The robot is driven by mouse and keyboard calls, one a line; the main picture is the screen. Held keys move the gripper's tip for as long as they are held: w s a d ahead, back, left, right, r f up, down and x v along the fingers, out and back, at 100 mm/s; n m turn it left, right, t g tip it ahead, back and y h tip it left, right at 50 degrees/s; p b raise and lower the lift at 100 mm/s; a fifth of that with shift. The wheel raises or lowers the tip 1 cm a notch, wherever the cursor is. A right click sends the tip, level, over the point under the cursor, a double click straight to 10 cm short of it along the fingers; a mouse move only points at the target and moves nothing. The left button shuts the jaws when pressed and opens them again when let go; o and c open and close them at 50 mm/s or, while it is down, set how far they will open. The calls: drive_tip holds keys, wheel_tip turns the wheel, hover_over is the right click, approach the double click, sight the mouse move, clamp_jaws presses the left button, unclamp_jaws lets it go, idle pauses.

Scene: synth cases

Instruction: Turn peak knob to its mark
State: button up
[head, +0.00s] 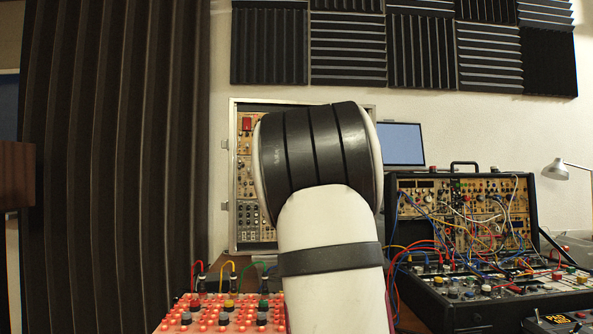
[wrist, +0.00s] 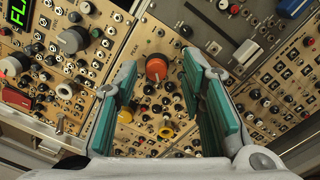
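In the wrist view, a brass-coloured synth panel (wrist: 158,33) fills the space ahead of my gripper (wrist: 158,66). My gripper is open, with teal pads on both fingers and nothing held between them. A large orange-red knob (wrist: 157,69) shows between the fingertips, apart from both pads. In the head view my arm covers most of the upright case (head: 246,160), and my gripper is hidden.
Around the orange knob are several small black knobs, jacks and a yellow knob (wrist: 166,131). A large grey knob (wrist: 72,40) and a green display (wrist: 18,12) sit at upper left. In the head view, a cabled synth case (head: 460,215) stands right and a red-lit panel (head: 215,318) lies front left.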

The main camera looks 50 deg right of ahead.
drive_tip(key=shift+a+r, duration=0.1)
drive_tip(key=v, duration=1.2)
idle(0.4)
